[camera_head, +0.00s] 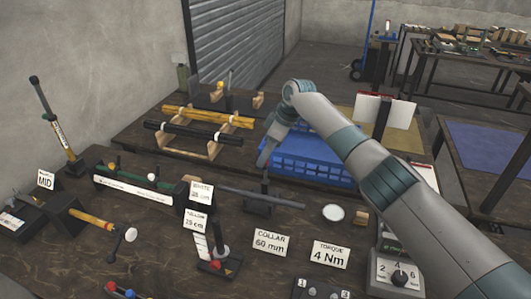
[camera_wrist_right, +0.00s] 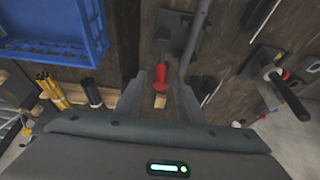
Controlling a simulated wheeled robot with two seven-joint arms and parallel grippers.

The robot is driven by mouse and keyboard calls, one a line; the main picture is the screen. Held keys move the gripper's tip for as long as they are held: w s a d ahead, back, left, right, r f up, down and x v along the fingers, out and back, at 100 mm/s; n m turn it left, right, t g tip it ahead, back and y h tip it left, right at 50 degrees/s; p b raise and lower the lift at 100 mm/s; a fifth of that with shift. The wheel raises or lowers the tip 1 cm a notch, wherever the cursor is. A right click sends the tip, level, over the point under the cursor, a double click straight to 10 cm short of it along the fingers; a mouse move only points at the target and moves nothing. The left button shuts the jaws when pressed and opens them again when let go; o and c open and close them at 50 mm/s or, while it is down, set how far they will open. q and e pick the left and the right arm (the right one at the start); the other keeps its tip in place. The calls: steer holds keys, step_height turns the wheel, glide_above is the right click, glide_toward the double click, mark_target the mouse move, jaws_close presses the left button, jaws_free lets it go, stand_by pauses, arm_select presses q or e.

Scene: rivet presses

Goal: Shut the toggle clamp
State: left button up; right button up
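Two clamp-like devices show, and I cannot tell for sure which is the toggle clamp. One is a dark base (camera_head: 258,206) with a long grey bar; in the wrist view its plate (camera_wrist_right: 183,34) carries a red piece (camera_wrist_right: 160,76). The other has an upright black handle (camera_head: 219,241) and a red part on a dark plate; its handle also shows in the wrist view (camera_wrist_right: 290,96). My right gripper (camera_head: 263,162) is above the far side of the grey-bar device. In the wrist view it is open (camera_wrist_right: 158,88), with nothing seen gripped and the red piece between its fingers. My left gripper is not in view.
A blue crate (camera_head: 283,161) stands behind the grey-bar device. Labelled cards, such as the collar card (camera_head: 270,243), stand in front. A green-and-white tool (camera_head: 140,186) and a yellow-handled tool (camera_head: 92,217) lie at left. A round white disc (camera_head: 334,212) is at right.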

steer(key=shift+f, duration=0.2)
jaws_close()
steer(key=shift+a, duration=0.1)
